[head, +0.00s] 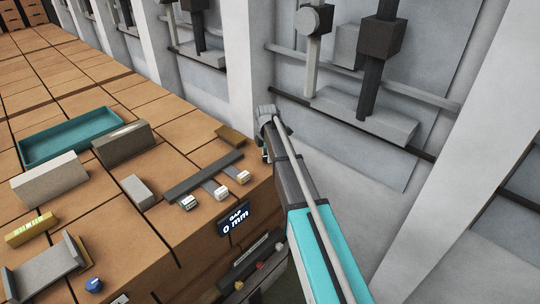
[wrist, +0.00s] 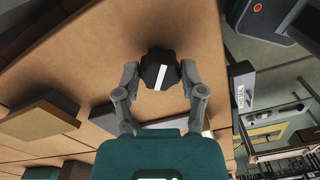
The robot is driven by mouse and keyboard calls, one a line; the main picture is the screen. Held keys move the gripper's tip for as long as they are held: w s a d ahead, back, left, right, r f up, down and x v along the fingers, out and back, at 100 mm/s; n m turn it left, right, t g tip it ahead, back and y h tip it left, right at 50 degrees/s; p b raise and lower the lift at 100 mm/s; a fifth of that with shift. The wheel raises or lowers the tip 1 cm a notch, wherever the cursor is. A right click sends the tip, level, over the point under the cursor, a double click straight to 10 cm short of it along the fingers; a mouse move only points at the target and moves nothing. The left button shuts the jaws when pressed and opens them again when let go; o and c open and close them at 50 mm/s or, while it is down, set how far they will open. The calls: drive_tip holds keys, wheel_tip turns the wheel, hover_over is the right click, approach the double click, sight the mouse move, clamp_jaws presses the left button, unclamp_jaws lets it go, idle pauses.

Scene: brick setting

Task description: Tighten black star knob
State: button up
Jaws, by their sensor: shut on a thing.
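The black star knob (wrist: 158,72) sits between the two fingers of my gripper (wrist: 160,76) in the wrist view. A white stripe on the knob's face runs nearly up and down, tilted slightly. Both grey fingertips touch the knob's sides, one on the left and one on the right. The gripper is shut on it. Whatever the knob is mounted on is hidden beneath it. In the head view the knob cannot be made out, and my arm covers the area by the bench's right edge. A small dark display (head: 235,219) on the bench front reads "GAP 0 mm".
A teal tray (head: 30,158), grey and brown blocks, and a dark bar (head: 203,175) with small labelled blocks lie on the tiled wooden bench (head: 125,228). A grey wall with pillars and post fixtures (head: 365,112) stands close to the right of my arm.

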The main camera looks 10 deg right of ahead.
drive_tip(key=m, duration=0.7)
drive_tip(key=shift+w+a, duration=0.15)
drive_tip(key=shift+a, duration=0.1)
drive_tip(key=m, duration=0.6)
drive_tip(key=shift+r+m, duration=0.1)
drive_tip(key=shift+m, duration=0.3)
drive_tip(key=m, duration=0.7)
drive_tip(key=shift+d, duration=0.1)
drive_tip(key=m, duration=0.7)
drive_tip(key=o, duration=1.1)
drive_tip(key=shift+o, duration=0.2)
